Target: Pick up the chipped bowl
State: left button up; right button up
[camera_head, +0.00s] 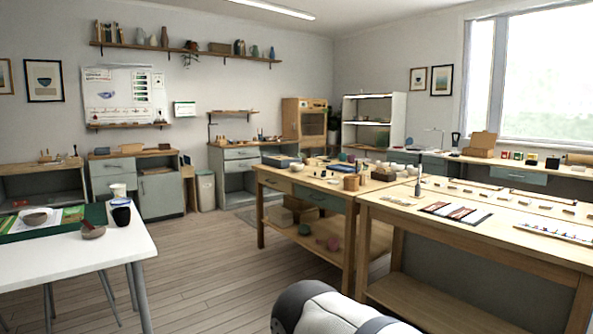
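Two small bowls are on the left side. A grey-brown bowl (93,231) with a reddish edge stands near the right end of the white table, and its rim looks uneven. Another grey bowl (35,217) sits in the dark green tray (60,230) on the same table. I cannot tell for certain which one is chipped. More small bowls show on the wooden worktable at the middle right, too small to judge. Neither of my grippers is in view; only a white and dark rounded part of my own arm shows at the bottom.
The white table (45,265) holds a dark cup (121,215) and a white cup (118,191) near the bowl. Wooden floor (205,265) lies open between it and the wooden worktable (310,184). A long wooden bench (480,235) stands at the right. Cabinets line the back wall.

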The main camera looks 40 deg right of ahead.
aim_at(295, 167)
jog(key=i+l+z, duration=0.3)
jog(key=i, duration=0.25)
jog(key=i+l+z, duration=0.3)
jog(key=i, duration=0.2)
jog(key=i+z, duration=0.35)
jog(key=i, duration=0.85)
jog(key=i+j+z, duration=0.1)
jog(key=i, duration=0.5)
jog(key=i+j, duration=0.1)
jog(key=i, duration=0.55)
jog(key=i+j+z, duration=0.15)
jog(key=i, duration=0.45)
